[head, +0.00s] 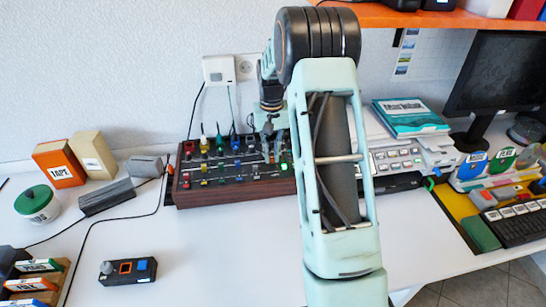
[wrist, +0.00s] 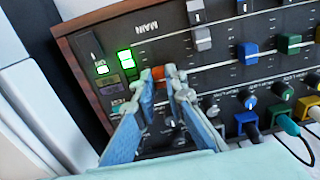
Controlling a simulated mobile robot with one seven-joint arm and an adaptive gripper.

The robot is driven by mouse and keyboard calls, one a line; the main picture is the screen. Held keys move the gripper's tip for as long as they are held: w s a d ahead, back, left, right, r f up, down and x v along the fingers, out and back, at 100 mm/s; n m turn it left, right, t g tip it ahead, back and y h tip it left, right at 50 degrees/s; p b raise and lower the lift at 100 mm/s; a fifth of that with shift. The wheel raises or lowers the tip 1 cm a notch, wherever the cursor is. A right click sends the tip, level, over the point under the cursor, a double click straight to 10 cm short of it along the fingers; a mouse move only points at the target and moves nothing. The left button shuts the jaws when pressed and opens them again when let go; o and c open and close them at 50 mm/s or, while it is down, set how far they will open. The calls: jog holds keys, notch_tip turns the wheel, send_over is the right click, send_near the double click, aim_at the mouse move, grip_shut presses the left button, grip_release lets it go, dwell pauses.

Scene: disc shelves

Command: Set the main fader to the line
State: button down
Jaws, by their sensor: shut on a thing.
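The mixer (head: 232,190) is a dark panel in a brown wooden frame on the white table. In the wrist view its MAIN label (wrist: 146,27) shows at the upper middle. An orange-red fader cap (wrist: 158,73), apparently the main fader, sits at my fingertips, partly hidden by them. My gripper (wrist: 172,78) is shut on this cap, its blue fingers coming together over the panel. Thin white lines cross the panel; which one is the fader's mark I cannot tell. In the head view my gripper (head: 270,145) is over the mixer's right part.
Blue, green and yellow fader caps, knobs and plugged cables lie right of my fingers in the wrist view. Green lamps (wrist: 125,57) glow at left. A white printer-like device (head: 400,155) stands right of the mixer.

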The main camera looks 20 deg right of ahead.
aim_at(271, 156)
jog(key=shift+w, duration=0.4)
jog(key=c, duration=2)
grip_release()
jog(key=shift+o, duration=0.2)
notch_tip(271, 156, up, 12)
jog(key=shift+s, duration=0.15)
